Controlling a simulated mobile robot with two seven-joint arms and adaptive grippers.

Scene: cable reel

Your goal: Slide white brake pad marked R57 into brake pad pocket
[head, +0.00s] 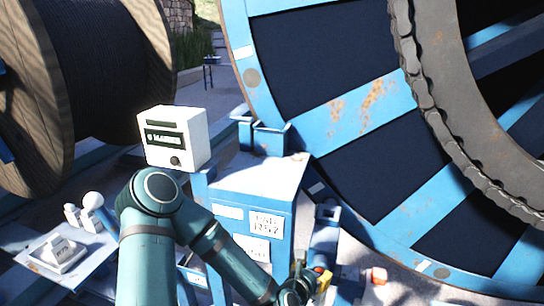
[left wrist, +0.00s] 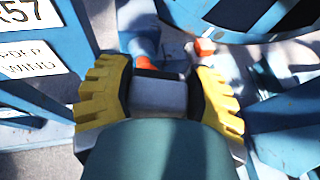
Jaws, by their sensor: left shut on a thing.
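A white pad-like piece (head: 62,252) lies on a blue tray at the lower left; its black lettering is too small to read surely. A sign marked R57 (head: 266,223) is on the blue cabinet, partly seen also in the left wrist view (left wrist: 18,14). An open-topped blue holder (head: 270,138) stands beside the reel rim; I cannot tell whether it is the brake pad pocket. My left gripper (head: 308,279) is low at the cabinet's right. In the left wrist view its yellow-padded fingers (left wrist: 168,64) close on an orange-and-grey thing, mostly hidden. My right gripper is out of view.
The large blue reel (head: 345,120) with a chain fills the right. A white box with a dark display (head: 176,138) stands by the cabinet. Other white pieces (head: 85,215) stand at the tray's back.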

